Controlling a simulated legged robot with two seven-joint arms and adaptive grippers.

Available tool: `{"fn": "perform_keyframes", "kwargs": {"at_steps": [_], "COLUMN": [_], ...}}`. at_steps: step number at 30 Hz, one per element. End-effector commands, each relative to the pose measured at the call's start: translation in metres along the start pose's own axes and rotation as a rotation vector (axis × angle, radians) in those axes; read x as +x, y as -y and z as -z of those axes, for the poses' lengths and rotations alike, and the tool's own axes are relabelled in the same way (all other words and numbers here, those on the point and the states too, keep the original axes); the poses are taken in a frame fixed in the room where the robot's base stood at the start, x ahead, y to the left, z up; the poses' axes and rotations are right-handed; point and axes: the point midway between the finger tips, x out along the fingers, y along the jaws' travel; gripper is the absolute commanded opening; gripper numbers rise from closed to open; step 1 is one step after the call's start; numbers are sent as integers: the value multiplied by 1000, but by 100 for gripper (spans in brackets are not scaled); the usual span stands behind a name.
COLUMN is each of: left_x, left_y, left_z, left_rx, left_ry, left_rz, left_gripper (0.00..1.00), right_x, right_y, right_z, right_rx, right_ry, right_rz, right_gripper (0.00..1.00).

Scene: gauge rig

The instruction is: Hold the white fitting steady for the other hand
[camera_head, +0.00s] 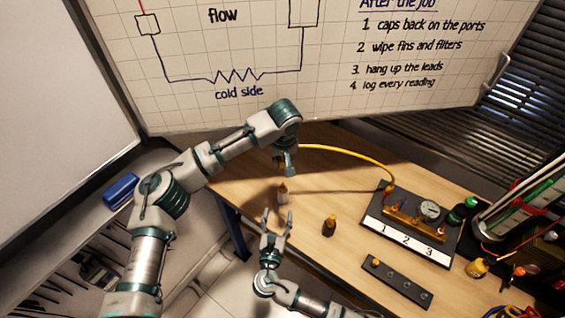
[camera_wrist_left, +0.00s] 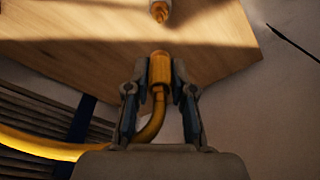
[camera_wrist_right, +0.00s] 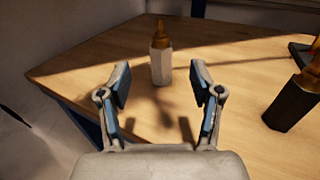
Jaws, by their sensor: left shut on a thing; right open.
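The white fitting (camera_head: 283,194), with a brass top, stands upright on the wooden table near its left end. It also shows in the right wrist view (camera_wrist_right: 161,66), and part of it is at the top edge of the left wrist view (camera_wrist_left: 160,12). My right gripper (camera_head: 277,217) is open and empty, its fingers pointing at the fitting and apart from it. My left gripper (camera_head: 287,163) is shut on the brass end (camera_wrist_left: 160,70) of the yellow hose (camera_head: 350,158), just beyond the fitting and apart from it.
A black fitting (camera_head: 329,226) with a brass top stands to the right of the white one. A manifold with a gauge (camera_head: 430,210) sits on a board marked 1, 2, 3. A dark strip (camera_head: 398,284) lies in front. A whiteboard (camera_head: 330,75) rises behind the table (camera_head: 345,195).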

Motion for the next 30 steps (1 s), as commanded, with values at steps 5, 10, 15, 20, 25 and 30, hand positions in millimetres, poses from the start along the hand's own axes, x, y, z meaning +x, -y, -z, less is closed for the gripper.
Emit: {"fn": "perform_keyframes", "kwargs": {"at_steps": [5, 10, 15, 20, 25, 30], "left_x": [-20, -35, -50, -58, -56, -56], "left_y": [0, 0, 0, 0, 0, 0], "left_z": [3, 5, 8, 9, 9, 9], "left_rx": [0, 0, 0, 0, 0, 0], "left_ry": [-8, -13, -17, -20, -19, -19], "left_rz": [-1, -2, -3, -3, -3, -3], "left_gripper": [0, 0, 0, 0, 0, 0], "right_x": [0, 0, 0, 0, 0, 0], "right_y": [0, 0, 0, 0, 0, 0], "right_z": [-14, -24, -34, -40, -38, -38], "right_rx": [0, 0, 0, 0, 0, 0], "right_ry": [0, 0, 0, -1, -2, -1], "right_rz": [0, 0, 0, 1, 0, 0], "right_gripper": [65, 65, 65, 65, 65, 65]}}
